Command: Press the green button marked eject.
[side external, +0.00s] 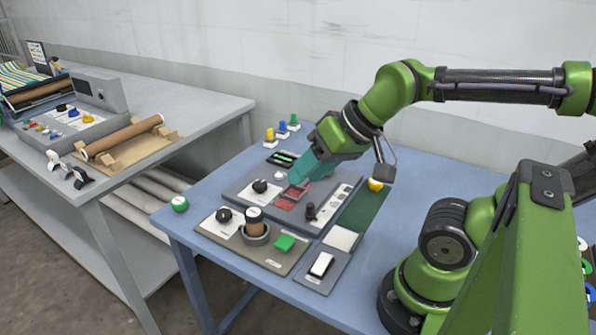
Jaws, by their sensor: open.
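A green square button (285,242) sits on the brown-and-white control panel (240,250) at the front of the blue table. I cannot read its label from here. My gripper (297,178) has teal fingers pointing down over the red patch (293,201) of the grey panel behind it. It is open and holds nothing that I can see. It is behind and above the green button, apart from it. I cannot tell whether the fingertips touch the grey panel.
A white rocker switch (321,264) is to the right.

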